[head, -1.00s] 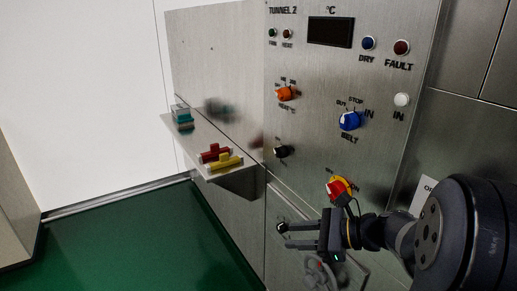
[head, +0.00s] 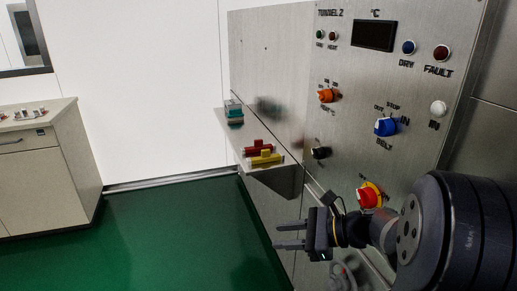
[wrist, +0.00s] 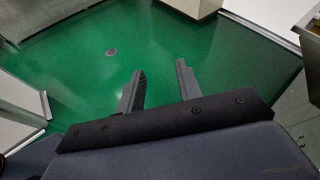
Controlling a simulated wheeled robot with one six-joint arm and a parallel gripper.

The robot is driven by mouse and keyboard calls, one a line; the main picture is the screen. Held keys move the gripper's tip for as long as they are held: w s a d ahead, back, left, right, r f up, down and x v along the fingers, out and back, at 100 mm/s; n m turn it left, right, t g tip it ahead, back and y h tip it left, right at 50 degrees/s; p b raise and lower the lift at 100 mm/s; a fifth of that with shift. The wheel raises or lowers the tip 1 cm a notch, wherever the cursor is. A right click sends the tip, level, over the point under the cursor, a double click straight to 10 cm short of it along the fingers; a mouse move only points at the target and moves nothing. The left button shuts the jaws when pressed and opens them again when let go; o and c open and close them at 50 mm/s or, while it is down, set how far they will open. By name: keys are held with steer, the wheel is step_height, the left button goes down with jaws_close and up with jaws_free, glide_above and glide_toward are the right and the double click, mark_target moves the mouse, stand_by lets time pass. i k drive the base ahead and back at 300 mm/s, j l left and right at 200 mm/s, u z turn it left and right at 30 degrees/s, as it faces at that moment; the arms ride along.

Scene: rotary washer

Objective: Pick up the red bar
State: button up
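The red bar (head: 254,150) lies on a small metal shelf (head: 233,137) fixed to the steel panel, in the head view. A yellow bar (head: 267,160) lies just in front of it, and the two look close together. My gripper (head: 276,237) is below and to the right of the shelf, pointing left, apart from both bars. Its two fingers are spread with nothing between them. The wrist view also shows my gripper (wrist: 160,78) open over the green floor; neither bar shows there.
A teal block with a clear top (head: 233,112) stands at the shelf's far end. The control panel (head: 350,75) has several knobs and a red-yellow button (head: 369,195) near my arm. A cabinet (head: 45,160) stands at the left. The green floor (head: 170,230) between is clear.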

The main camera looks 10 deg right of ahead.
mark_target(258, 145)
steer(key=i+j, duration=0.35)
steer(key=i, duration=0.15)
steer(key=i+j, duration=0.35)
steer(key=i, duration=0.15)
steer(key=i+j, duration=0.4)
steer(key=i+j+z, duration=0.95)
steer(key=k+z, duration=0.1)
steer(key=z, duration=0.95)
